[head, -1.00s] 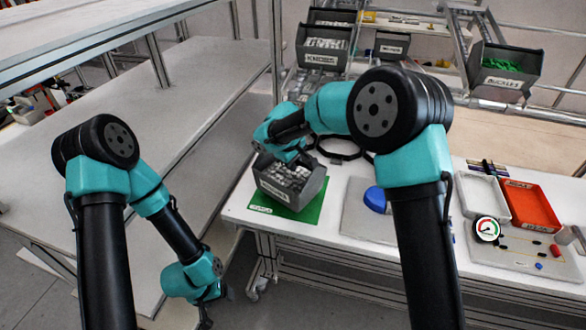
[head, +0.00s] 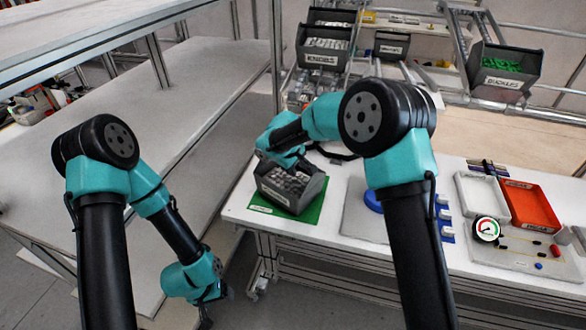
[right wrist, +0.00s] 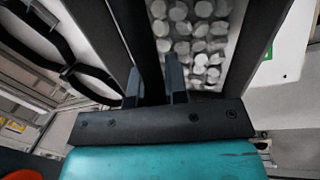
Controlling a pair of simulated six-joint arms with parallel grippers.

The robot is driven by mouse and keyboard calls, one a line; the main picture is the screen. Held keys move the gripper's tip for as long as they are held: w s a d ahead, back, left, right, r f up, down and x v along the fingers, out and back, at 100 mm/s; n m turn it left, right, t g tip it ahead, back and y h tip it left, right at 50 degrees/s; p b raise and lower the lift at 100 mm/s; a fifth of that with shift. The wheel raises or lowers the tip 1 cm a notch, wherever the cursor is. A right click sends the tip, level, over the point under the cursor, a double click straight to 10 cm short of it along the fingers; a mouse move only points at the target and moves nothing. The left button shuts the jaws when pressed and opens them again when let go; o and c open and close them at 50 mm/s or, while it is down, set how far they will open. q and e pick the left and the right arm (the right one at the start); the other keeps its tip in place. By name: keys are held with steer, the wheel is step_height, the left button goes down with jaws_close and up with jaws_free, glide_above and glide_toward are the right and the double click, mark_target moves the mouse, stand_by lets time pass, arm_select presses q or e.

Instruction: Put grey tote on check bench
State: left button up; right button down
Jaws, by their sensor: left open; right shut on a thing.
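The grey tote (head: 277,197), filled with small pale round parts, is over the green mat (head: 312,211) near the left end of the white bench (head: 335,232). It looks upright and at or very near the mat; I cannot tell whether it fully rests there. My right gripper (head: 300,166) is shut on the far wall of the tote. In the right wrist view the fingers (right wrist: 155,85) straddle the dark tote wall, with the round parts (right wrist: 195,40) beside them. My left gripper (head: 206,318) is open and empty, low in front of the shelf on the left.
A blue round thing (head: 373,201) on a grey board stands right of the mat. Further right are a white tray (head: 482,195), a red tray (head: 533,206) and a gauge (head: 487,229). Bins labelled knobs (head: 321,60) and buckles (head: 502,83) stand behind.

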steer(key=c, duration=1.1)
jaws_free()
steer(key=shift+f, duration=0.1)
steer(key=shift+r, duration=0.2)
steer(key=v, duration=1.2)
steer(key=shift+f, duration=0.1)
